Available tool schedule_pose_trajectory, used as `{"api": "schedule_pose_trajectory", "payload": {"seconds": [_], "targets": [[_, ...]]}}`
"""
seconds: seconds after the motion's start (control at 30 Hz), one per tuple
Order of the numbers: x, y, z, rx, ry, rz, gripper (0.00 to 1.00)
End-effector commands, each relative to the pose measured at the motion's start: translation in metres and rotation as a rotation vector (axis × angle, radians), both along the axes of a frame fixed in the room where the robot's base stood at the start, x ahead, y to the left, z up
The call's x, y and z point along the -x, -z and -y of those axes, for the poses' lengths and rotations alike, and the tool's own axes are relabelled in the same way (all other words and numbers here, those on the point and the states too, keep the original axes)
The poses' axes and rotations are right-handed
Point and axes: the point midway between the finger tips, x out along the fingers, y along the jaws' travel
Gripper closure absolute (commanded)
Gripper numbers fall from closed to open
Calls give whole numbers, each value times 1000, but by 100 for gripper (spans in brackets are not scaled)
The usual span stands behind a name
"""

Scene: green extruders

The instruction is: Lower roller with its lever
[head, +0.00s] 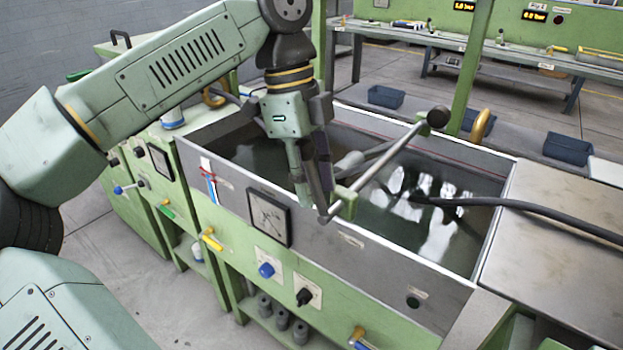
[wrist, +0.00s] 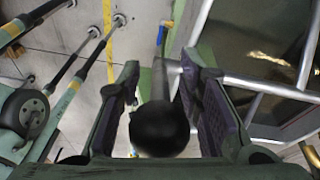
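My gripper (head: 314,204) points down over the front edge of the water tank (head: 400,262). In the wrist view my gripper (wrist: 160,72) has its two fingers apart. A black ball knob (wrist: 160,130) lies between them, close to the camera, with a grey rod (wrist: 158,82) running away from it. I see no clear grip on the knob. In the head view a long grey lever bar (head: 385,163) slants up to the right from near my fingertips to a dark round end (head: 438,117). A pale roller-like cylinder (head: 350,161) sits behind my fingers, partly hidden.
A black hose (head: 530,207) runs into the tank from the right. A dial gauge (head: 269,217) and several knobs and valve handles sit on the front panels. A metal cover (head: 560,245) lies right of the tank. Grey floor is free in front at left.

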Motion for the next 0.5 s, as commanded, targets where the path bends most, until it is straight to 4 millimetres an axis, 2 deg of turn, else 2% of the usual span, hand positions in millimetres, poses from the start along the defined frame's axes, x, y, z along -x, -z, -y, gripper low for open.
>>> {"api": "schedule_pose_trajectory", "payload": {"seconds": [0.17,0.5], "targets": [[-1,-4,-1,-1,0,0,67],[-10,-55,-11,-1,-2,2,67]]}}
